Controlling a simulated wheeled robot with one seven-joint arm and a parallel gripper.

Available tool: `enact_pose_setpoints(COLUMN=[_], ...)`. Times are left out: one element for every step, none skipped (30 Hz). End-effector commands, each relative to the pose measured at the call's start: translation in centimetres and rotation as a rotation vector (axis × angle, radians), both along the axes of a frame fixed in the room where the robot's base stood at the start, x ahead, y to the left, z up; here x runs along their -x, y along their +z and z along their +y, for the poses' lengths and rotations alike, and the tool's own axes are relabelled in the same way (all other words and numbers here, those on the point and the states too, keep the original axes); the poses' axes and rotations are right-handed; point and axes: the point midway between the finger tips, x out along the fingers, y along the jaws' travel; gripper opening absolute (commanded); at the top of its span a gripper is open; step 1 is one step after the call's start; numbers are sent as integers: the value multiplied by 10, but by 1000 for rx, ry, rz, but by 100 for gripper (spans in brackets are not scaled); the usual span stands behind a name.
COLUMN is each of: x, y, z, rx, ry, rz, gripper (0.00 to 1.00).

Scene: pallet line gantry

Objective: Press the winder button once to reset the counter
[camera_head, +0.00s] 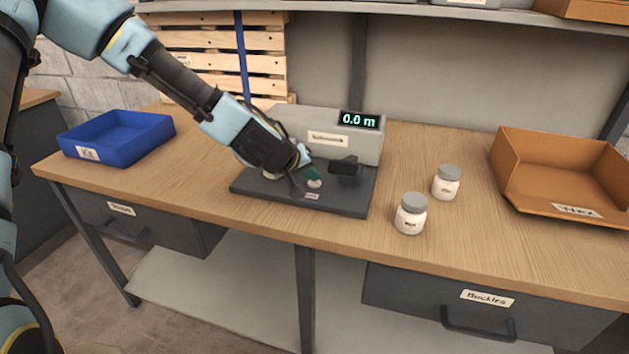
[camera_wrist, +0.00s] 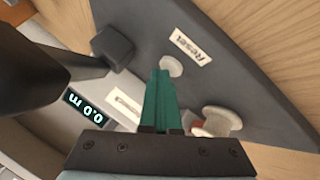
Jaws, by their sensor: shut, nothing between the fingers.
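The winder (camera_head: 300,125) is a grey box on a dark base plate (camera_head: 335,203) on the bench. Its display (camera_head: 358,120) reads 0.0 m, also seen in the wrist view (camera_wrist: 86,106). A small round white button (camera_head: 314,183) sits on the plate beside a white "Reset" label (camera_wrist: 187,47); the button also shows in the wrist view (camera_wrist: 171,65). My gripper (camera_head: 311,172) is shut and empty, with green fingers. In the wrist view its fingertips (camera_wrist: 160,73) are right at the button's edge; I cannot tell whether they touch it.
A black block (camera_head: 345,168) on the winder stands close right of my fingers. A white knob (camera_wrist: 218,121) is on the plate too. Two white jars (camera_head: 411,214) (camera_head: 446,183) and an orange tray (camera_head: 515,195) stand right, a blue tray (camera_head: 120,150) left.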

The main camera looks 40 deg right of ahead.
Motion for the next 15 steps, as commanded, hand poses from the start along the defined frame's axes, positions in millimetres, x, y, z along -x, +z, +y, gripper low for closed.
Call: enact_pose_setpoints(x=[0,0,0,0,0,0,0,0,0,0,0,0,0,0,0], y=[0,0,0,0,0,0,0,0,1,2,4,6,7,9,12], z=[0,0,0,0,0,0,0,0,0,0,0,0,0,0,0], rx=[-1,-1,-1,-1,-1,-1,-1,-1,-1,-1,-1,-2,-2,-2,-2], ry=[-1,-1,-1,-1,-1,-1,-1,-1,-1,0,0,-1,-1,-1,-1], rz=[1,1,1,1,1,1,1,1,1,0,0,0,0,0,0], gripper=[0,0,0,0,0,0,0,0,0,0,0,0,0,0,0])
